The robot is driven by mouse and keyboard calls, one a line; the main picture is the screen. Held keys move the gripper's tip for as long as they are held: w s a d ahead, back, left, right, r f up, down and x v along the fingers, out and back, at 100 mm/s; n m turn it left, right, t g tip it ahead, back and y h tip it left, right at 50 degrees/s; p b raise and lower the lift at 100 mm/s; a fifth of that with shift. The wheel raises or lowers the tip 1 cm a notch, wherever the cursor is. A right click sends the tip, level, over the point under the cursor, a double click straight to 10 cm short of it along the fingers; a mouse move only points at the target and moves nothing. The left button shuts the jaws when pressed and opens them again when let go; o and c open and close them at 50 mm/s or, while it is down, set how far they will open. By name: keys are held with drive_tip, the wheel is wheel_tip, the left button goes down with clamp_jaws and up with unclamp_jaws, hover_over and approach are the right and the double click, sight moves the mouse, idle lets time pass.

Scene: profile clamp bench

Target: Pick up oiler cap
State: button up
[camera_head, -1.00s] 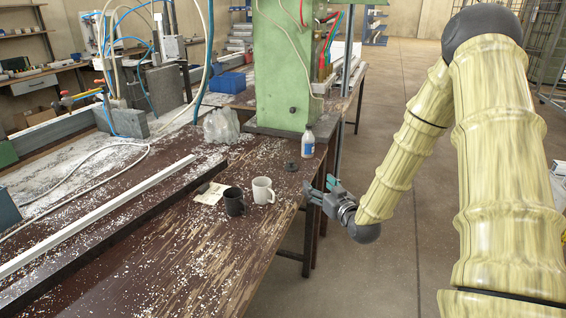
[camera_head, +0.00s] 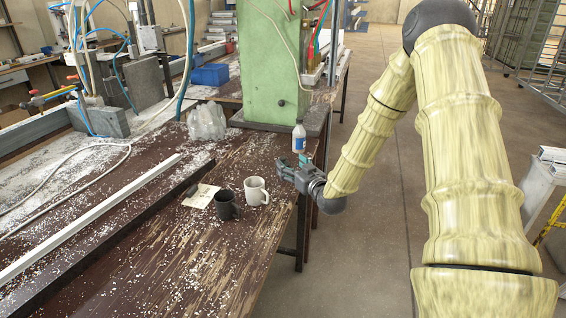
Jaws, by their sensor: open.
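My gripper (camera_head: 283,171) is open and empty, above the right edge of the brown workbench (camera_head: 195,280), just in front of a small white-and-blue bottle (camera_head: 299,138). No thing in view can be named the oiler cap with certainty. The small dark round piece that lay on the bench near the bottle is now hidden by, or merged with, my gripper's dark fingers. I cannot tell whether the fingers touch it. Another small dark piece (camera_head: 192,191) lies at the edge of a paper note (camera_head: 202,197).
A dark mug (camera_head: 226,206) and a white mug (camera_head: 256,190) stand left of my gripper. Clear plastic bottles (camera_head: 206,122) and a green machine column (camera_head: 272,70) stand behind. A long white profile (camera_head: 90,218) lies at left.

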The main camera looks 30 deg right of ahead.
sight(284, 160)
drive_tip(key=shift+w+d+f+p, duration=0.1)
drive_tip(key=shift+w+p, duration=0.05)
drive_tip(key=shift+w, duration=1.1)
drive_tip(key=shift+w+f+p, duration=0.1)
drive_tip(key=shift+w+p, duration=0.05)
drive_tip(key=shift+w, duration=1.1)
drive_tip(key=c, duration=0.8)
